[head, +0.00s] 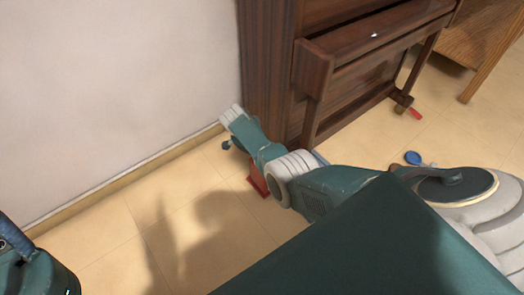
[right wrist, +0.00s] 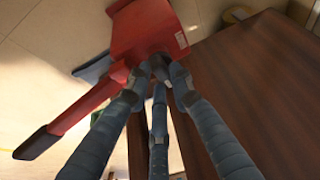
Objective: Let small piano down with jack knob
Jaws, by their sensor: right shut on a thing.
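The small piano (head: 350,45) is dark brown wood and stands near the wall in the head view. A red jack (right wrist: 150,30) with a long red, black-tipped handle (right wrist: 80,110) is beside its wood in the right wrist view. Part of the jack (head: 257,180) also shows low beside the piano in the head view. My right gripper (right wrist: 158,72) is shut, its three dark fingers meeting on a dark jack knob, which they mostly hide. In the head view my right arm hides these fingers. Only part of my left arm shows at the lower left corner.
A pale wall (head: 110,90) with a baseboard runs close along the left. Another red piece (head: 414,112) lies by the piano's right foot, and a blue disc (head: 412,158) is nearer on the tiled floor. A wooden table (head: 480,35) stands at the upper right.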

